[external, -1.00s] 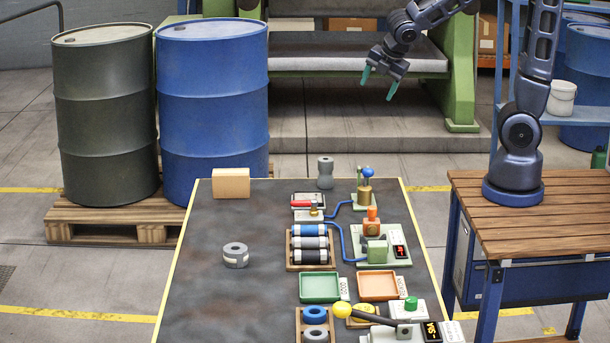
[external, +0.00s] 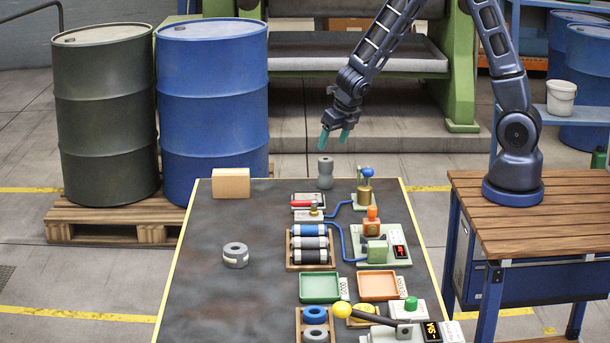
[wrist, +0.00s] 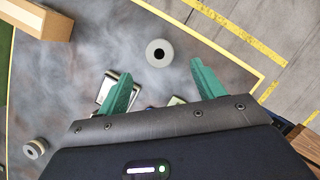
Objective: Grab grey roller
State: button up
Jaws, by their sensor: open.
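Several grey things show. A grey roller (external: 309,243) lies between a blue and a black roller in a wooden tray (external: 289,262) at the middle right of the table. A grey spool-shaped piece (external: 325,172) stands upright at the table's far end; its round top with a dark hole shows in the wrist view (wrist: 153,44). My gripper (external: 334,140) is open and empty, pointing down above the upright piece and apart from it. In the wrist view, its green fingers (wrist: 160,68) stand either side of and below that piece. The tray of rollers is not clearly visible there.
A grey ring with pale marks (external: 235,262) sits on the table's left part; a tan box (external: 231,184) stands at the far left. Green (external: 319,289) and orange (external: 378,287) trays and several fixtures fill the right side.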

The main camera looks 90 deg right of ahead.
aim_at(326, 159)
jog(key=shift+x, duration=5.25)
jog(key=shift+w, duration=0.1)
jog(key=c, duration=1.2)
